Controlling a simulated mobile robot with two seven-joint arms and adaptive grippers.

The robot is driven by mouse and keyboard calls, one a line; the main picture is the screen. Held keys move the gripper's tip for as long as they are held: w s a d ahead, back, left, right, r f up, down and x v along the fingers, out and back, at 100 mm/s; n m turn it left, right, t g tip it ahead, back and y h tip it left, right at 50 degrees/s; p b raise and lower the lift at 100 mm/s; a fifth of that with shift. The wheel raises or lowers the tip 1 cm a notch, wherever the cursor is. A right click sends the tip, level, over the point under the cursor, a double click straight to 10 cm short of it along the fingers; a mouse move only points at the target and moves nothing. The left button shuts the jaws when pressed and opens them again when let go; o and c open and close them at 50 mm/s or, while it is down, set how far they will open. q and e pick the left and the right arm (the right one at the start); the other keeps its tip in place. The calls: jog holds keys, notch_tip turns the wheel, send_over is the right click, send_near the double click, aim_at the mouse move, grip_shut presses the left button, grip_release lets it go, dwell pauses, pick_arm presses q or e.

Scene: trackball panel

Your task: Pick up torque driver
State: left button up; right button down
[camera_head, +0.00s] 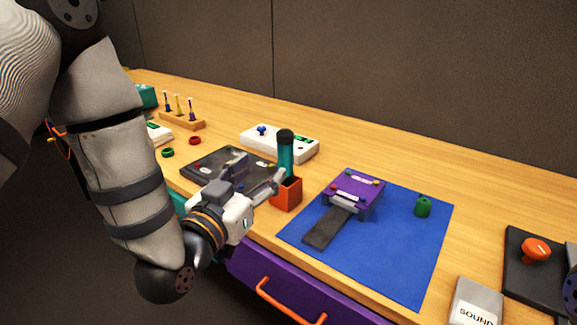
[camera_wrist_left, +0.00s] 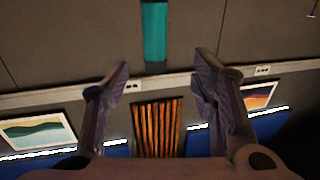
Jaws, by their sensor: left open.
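The torque driver, with a teal handle (camera_head: 285,155) and a black top, stands upright in a small orange holder (camera_head: 287,196) near the front edge of the bench. Its lower part is hidden in the holder. My left gripper (camera_head: 259,177) is just left of the driver, its fingers apart and pointing toward it. In the left wrist view the two open fingers (camera_wrist_left: 161,78) show with nothing between them. The teal handle also shows in the left wrist view (camera_wrist_left: 154,30), at the top, beyond the fingertips. My right gripper is not in view.
A dark tray (camera_head: 205,166) lies behind my left gripper. A white box with a blue knob (camera_head: 280,142) stands behind the driver. To the right, a purple device (camera_head: 354,193) and a green piece (camera_head: 423,206) sit on a blue mat (camera_head: 400,260). A purple drawer (camera_head: 300,291) is below.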

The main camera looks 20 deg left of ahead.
aim_at(282, 154)
pick_arm(q)
jog(key=w, duration=0.3)
jog(key=w+d, duration=0.1)
jog(key=w, duration=0.2)
jog(key=w+d, duration=0.1)
jog(key=w, duration=0.3)
jog(key=shift+w+f+b, duration=0.1)
jog(key=shift+f+b, duration=0.1)
jog(key=shift+b, duration=0.15)
jog(key=shift+r, duration=0.1)
grip_shut()
